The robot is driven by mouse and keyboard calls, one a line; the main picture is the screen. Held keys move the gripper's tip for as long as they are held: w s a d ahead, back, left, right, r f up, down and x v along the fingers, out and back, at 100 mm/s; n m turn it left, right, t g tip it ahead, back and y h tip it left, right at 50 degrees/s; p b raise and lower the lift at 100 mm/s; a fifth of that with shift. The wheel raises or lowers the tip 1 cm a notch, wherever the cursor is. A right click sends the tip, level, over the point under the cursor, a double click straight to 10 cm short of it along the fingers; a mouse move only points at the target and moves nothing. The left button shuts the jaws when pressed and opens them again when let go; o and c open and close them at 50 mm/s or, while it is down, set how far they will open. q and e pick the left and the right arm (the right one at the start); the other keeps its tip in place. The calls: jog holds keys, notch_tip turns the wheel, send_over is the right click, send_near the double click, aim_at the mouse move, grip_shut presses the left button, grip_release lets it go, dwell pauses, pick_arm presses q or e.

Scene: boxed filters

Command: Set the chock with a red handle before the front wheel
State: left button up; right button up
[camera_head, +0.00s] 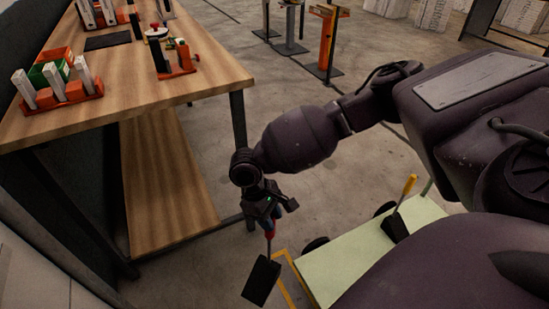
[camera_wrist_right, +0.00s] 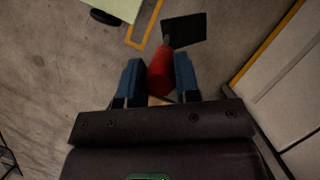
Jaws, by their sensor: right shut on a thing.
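My right gripper (camera_head: 270,219) is shut on the red handle (camera_wrist_right: 160,72) of a black chock (camera_head: 262,281). The chock hangs below the fingers, tilted, near the yellow floor marking; I cannot tell its height above the floor. In the right wrist view the black block (camera_wrist_right: 184,28) shows beyond the fingertips. A pale green cart (camera_head: 345,258) stands to the right of the chock. One dark wheel (camera_head: 315,244) shows at its edge and another (camera_head: 384,208) farther back. The wrist view shows one wheel (camera_wrist_right: 105,17), apart from the chock. My left gripper is not in view.
A wooden workbench (camera_head: 130,78) with a lower shelf (camera_head: 165,185) stands at left. Stands (camera_head: 327,45) are at the back. Bare floor lies between.

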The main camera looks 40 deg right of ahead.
jog(key=w+d+f+n+t, duration=0.4)
jog(key=w+d+f+n, duration=0.1)
jog(key=n, duration=0.9)
jog(key=w+d+f+n+t, duration=0.4)
jog(key=w+f+n, duration=0.1)
jog(key=n, duration=0.9)
pick_arm(q)
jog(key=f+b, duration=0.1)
jog(key=b, duration=0.1)
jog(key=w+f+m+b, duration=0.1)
jog(key=b, duration=0.2)
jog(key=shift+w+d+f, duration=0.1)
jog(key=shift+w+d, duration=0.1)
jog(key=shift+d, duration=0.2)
pick_arm(e)
notch_tip(320, 180, down, 14)
jog(key=n, duration=0.1)
jog(key=shift+r, duration=0.2)
